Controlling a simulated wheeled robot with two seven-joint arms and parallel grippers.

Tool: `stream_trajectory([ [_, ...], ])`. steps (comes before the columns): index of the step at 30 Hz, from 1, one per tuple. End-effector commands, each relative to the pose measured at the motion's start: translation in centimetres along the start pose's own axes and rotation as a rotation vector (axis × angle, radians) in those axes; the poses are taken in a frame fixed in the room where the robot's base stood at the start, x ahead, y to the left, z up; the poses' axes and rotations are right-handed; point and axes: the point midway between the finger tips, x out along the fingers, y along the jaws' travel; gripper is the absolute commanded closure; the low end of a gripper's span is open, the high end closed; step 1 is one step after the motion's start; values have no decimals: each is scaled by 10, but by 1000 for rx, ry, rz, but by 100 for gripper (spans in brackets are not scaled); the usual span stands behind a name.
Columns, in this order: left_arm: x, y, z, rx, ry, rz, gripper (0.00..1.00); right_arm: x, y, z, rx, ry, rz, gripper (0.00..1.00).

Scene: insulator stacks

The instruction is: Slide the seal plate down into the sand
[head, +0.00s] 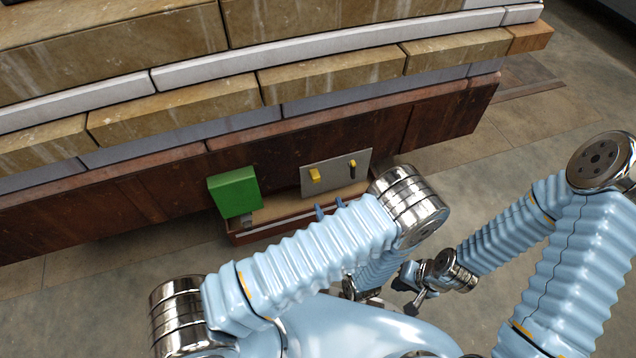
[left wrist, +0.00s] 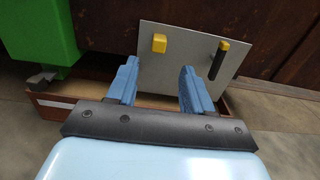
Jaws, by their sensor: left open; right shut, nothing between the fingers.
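The seal plate (head: 334,173) is a thin grey sheet with a yellow block (head: 314,175) and a dark, yellow-topped handle (head: 352,166). It stands nearly upright at the back of a brown trough with tan sand (head: 285,211). Whether its lower edge is in the sand is hidden. My left gripper (head: 329,208) is open with blue fingers in front of the plate. In the left wrist view the fingers (left wrist: 160,85) lie below the yellow block and handle, with nothing between them. My right gripper (head: 408,290) is shut and empty, low and to the right, away from the trough.
A green box (head: 234,192) stands at the trough's left end, close to the plate. A dark reddish wall (head: 420,122) under stacked tan and white blocks rises behind. Bare floor (head: 545,125) lies to the right.

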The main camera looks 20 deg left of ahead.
Motion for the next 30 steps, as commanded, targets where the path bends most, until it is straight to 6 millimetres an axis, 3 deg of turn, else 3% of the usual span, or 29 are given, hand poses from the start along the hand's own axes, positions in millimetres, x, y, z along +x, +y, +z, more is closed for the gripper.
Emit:
stream_trajectory([
  [6,52,1,-1,-2,0,7,49,3,1,0,0,-1,-1,100],
  [12,82,1,-1,-1,1,5,49,5,1,0,0,-1,-1,100],
  [25,92,1,0,0,2,3,50,5,1,0,0,-2,-1,100],
  [30,92,1,0,0,2,4,76,5,1,0,0,-2,-1,100],
])
